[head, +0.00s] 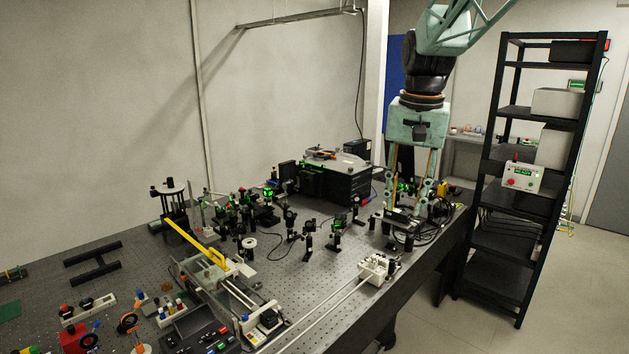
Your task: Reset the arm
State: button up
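My arm comes down from the top right of the head view. My gripper (407,205) hangs below it, pointing down over the right rear part of the optical bench (330,270). Its two teal fingers are spread apart, with dark bench equipment showing between them. I see nothing clearly held. The fingertips are low among the optics, and I cannot tell whether they touch anything.
A dark instrument box (346,182) stands left of my gripper. Several optic mounts (308,240) crowd the bench. A white block with holes (375,269) sits near the right edge. A black shelf rack (515,112) stands right.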

jog(key=s+r+n+b, duration=0.1)
jog(key=s+r+b, duration=0.1)
jog(key=s, duration=1.1)
jog(key=s+f+n+b, duration=0.1)
jog(key=s+f, duration=0.2)
jog(key=s, duration=0.7)
jog(key=s+f+n+t+b, duration=0.1)
jog(key=s+f, duration=0.2)
jog(key=s, duration=0.8)
jog(key=s+f+n+t+b, duration=0.1)
jog(key=s+f+b, duration=0.1)
jog(key=s, duration=0.9)
jog(key=shift+a+f+n, duration=0.3)
jog(key=shift+a+f, duration=0.05)
jog(key=shift+f, duration=0.15)
